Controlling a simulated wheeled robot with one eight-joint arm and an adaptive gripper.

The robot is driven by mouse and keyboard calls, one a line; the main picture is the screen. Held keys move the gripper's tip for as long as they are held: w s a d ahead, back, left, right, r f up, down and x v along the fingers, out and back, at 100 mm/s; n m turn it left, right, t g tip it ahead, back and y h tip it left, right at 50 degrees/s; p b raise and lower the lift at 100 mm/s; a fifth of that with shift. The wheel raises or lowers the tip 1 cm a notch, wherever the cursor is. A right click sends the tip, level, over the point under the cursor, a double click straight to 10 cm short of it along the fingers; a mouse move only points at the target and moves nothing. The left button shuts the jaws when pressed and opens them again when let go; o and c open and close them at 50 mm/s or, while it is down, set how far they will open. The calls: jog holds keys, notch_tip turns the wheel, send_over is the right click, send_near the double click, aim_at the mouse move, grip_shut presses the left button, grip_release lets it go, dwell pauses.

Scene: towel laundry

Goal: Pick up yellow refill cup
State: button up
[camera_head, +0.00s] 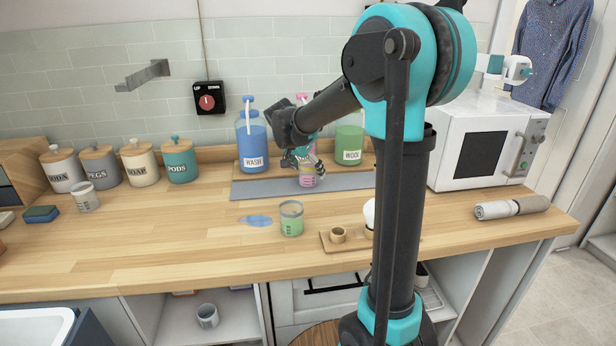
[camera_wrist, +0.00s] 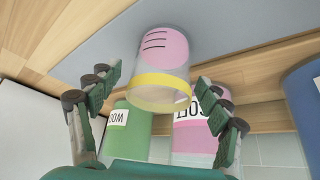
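In the head view the cup (camera_head: 308,181) stands on the grey mat (camera_head: 262,188), in front of the dispensers and partly hidden by my gripper. My gripper (camera_head: 305,158) is at the cup's top. In the wrist view my gripper (camera_wrist: 160,103) is open, with one finger on each side of the cup's rim end. Gaps show between the fingers and the cup, and nothing is held.
Behind the cup stand a blue WASH dispenser (camera_head: 252,147), a green WOOL dispenser (camera_head: 348,145) and a pink dispenser (camera_wrist: 196,140). A green-marked cup (camera_head: 291,220) and a blue puddle (camera_head: 256,220) are nearer. A microwave (camera_head: 481,146) stands right. The left-front counter is clear.

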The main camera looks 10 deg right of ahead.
jog(key=c, duration=1)
jog(key=shift+r, duration=0.15)
